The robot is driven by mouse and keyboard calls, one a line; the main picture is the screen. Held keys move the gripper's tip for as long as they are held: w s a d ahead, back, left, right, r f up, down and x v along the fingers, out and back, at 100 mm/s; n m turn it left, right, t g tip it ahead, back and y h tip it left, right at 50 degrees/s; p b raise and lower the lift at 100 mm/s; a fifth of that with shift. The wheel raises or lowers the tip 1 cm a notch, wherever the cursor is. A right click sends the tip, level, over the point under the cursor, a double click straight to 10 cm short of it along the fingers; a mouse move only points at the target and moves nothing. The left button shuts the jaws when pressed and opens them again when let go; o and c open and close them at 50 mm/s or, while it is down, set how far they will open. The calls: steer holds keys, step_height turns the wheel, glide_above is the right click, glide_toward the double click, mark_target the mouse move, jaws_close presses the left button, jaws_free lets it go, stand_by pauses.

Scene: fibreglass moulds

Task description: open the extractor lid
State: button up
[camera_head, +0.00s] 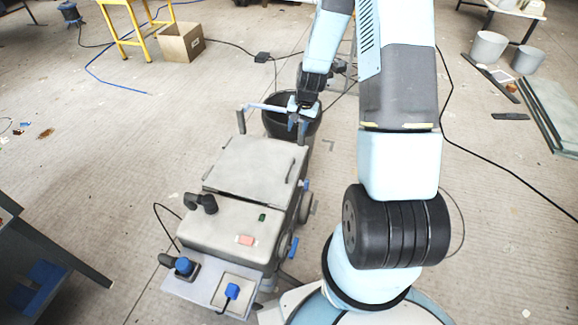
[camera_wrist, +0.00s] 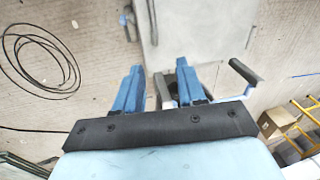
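The extractor (camera_head: 218,232) is a grey, boxy machine on the floor in front of me, and its flat grey lid (camera_head: 255,165) lies closed on the far part of its top. The lid also shows in the wrist view (camera_wrist: 195,28). A pale blue bar handle (camera_head: 264,107) with dark end pieces stands at the lid's far edge; one end shows in the wrist view (camera_wrist: 246,73). My gripper (camera_head: 297,122) is at the handle's right end. In the wrist view its two blue fingers (camera_wrist: 158,80) are apart, with a dark grey piece between them. Contact is unclear.
A black bucket (camera_head: 277,124) stands just behind my gripper. A cardboard box (camera_head: 181,43) and a yellow stand (camera_head: 128,30) are at the back left. Grey tubs (camera_head: 488,46) and stacked panels (camera_head: 553,110) are at the right. Cables cross the floor; the left floor is mostly clear.

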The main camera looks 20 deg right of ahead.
steer(key=m, duration=0.1)
glide_toward(289, 168)
steer(key=f, duration=0.2)
steer(key=w+f, duration=0.1)
steer(key=f, duration=0.2)
steer(key=a+f, duration=0.1)
steer(key=f, duration=0.2)
steer(key=shift+w, duration=0.15)
steer(key=shift+c, duration=0.3)
jaws_close()
stand_by(0.4)
